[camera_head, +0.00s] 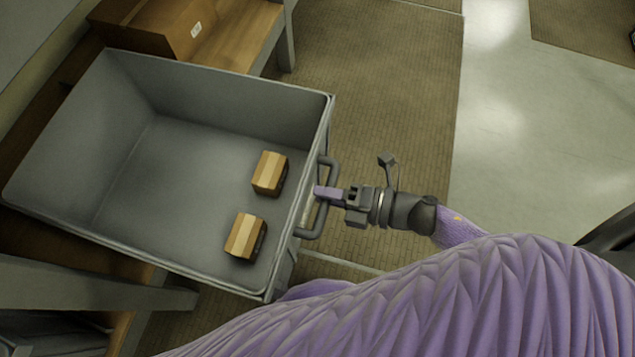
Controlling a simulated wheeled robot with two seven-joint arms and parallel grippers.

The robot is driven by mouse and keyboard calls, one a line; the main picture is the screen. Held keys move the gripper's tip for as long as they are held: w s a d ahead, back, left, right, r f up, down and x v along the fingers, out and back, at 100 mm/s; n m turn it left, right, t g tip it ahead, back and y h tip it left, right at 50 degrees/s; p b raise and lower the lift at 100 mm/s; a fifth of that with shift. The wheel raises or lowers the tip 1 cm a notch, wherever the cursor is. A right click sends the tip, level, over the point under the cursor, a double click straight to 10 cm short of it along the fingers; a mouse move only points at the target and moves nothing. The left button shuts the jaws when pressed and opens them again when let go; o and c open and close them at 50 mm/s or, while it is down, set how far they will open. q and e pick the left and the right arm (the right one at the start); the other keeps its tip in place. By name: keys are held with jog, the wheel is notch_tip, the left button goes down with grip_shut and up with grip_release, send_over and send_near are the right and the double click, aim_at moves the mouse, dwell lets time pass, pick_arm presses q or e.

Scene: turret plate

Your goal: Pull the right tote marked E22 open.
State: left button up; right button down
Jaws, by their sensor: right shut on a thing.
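The grey tote (165,190) is in the left half of the head view, seen from above, and its near part juts out past the shelf edge. A dark handle (309,234) is fixed to its right-hand wall. My right gripper (322,192) is shut on the middle of the handle, with its purple fingertips at the bar. Two small brown boxes, one upper (270,174) and one lower (245,237), lie inside the tote near the handle end. No E22 marking is readable from here. My left gripper is not in view.
A larger cardboard box (160,28) stands on the wooden shelf (236,38) at the upper left. A grey shelf beam (85,285) runs below the tote. The tan mat (400,90) and pale floor (520,130) to the right are clear beyond my arm.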

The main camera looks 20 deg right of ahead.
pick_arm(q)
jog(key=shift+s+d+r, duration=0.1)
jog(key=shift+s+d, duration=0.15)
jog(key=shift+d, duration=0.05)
pick_arm(e)
jog(key=shift+s+d+r, duration=0.25)
jog(key=shift+d+r, duration=0.05)
jog(key=shift+d, duration=0.3)
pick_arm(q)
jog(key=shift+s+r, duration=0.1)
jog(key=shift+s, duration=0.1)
pick_arm(e)
jog(key=c, duration=0.6)
grip_release()
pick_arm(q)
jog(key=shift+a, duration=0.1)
pick_arm(e)
jog(key=shift+o, duration=0.3)
jog(key=shift+s+f, duration=0.1)
jog(key=shift+f, duration=0.05)
pick_arm(q)
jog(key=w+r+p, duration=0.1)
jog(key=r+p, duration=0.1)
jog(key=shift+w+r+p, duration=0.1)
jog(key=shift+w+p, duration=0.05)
jog(key=shift+p, duration=0.2)
pick_arm(e)
jog(key=v, duration=1)
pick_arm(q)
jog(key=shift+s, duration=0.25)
